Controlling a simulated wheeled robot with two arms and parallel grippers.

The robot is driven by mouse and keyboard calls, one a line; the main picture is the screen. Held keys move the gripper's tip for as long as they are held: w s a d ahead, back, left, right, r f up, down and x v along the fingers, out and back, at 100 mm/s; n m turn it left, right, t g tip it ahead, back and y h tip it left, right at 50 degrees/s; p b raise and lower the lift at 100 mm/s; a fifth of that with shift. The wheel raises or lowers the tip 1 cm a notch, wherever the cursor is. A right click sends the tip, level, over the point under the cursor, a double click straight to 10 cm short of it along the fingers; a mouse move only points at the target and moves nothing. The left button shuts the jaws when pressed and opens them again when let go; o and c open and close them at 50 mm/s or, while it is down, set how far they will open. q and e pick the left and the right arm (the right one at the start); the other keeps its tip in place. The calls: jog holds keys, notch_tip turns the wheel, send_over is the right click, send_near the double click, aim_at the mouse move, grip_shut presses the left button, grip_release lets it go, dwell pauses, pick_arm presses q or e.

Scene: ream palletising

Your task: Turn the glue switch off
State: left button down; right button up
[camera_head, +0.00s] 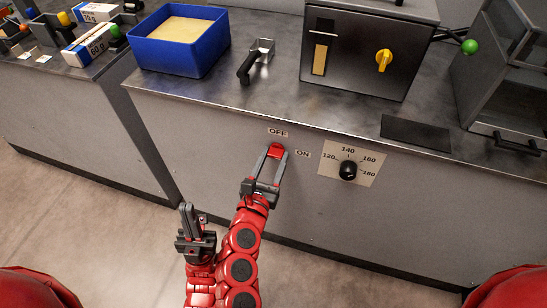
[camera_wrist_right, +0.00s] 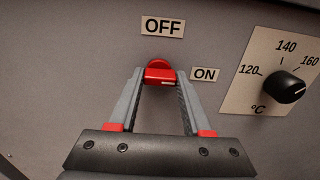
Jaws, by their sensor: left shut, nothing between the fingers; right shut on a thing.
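The glue switch (camera_head: 275,150) is a red rotary knob on the grey front panel of the bench. In the right wrist view the switch (camera_wrist_right: 160,74) has its grip bar lying roughly level, with a white mark at its right end on the side of the ON label (camera_wrist_right: 205,75). The OFF label (camera_wrist_right: 163,27) is above it. My right gripper (camera_wrist_right: 160,83) is shut on the switch, one finger on each side of the bar; it also shows in the head view (camera_head: 275,154). My left gripper (camera_head: 188,208) is shut and empty, lower left, clear of the panel.
A black temperature dial (camera_head: 348,171) on a pale scale plate is right of the switch. On the bench top (camera_head: 230,92) stand a blue tray (camera_head: 178,58), a scoop (camera_head: 254,62) and a machine with a yellow knob (camera_head: 383,61).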

grip_shut()
jog(key=shift+n, duration=0.3)
jog(key=n+p, duration=0.2)
jog(key=n, duration=0.1)
jog(key=shift+r+n, duration=0.15)
jog(key=shift+n, duration=0.25)
jog(key=n+p, duration=0.4)
jog(key=n, duration=0.1)
jog(key=shift+r, duration=0.1)
jog(key=n+p, duration=0.3)
jog(key=n, duration=0.1)
jog(key=shift+n+p, duration=0.3)
jog(key=shift+n, duration=0.1)
jog(key=n+p, duration=0.2)
jog(key=shift+a+n, duration=0.1)
jog(key=shift+n, duration=0.2)
jog(key=shift+n+p, duration=0.35)
jog(key=shift+n, duration=0.25)
jog(key=shift+f, duration=0.2)
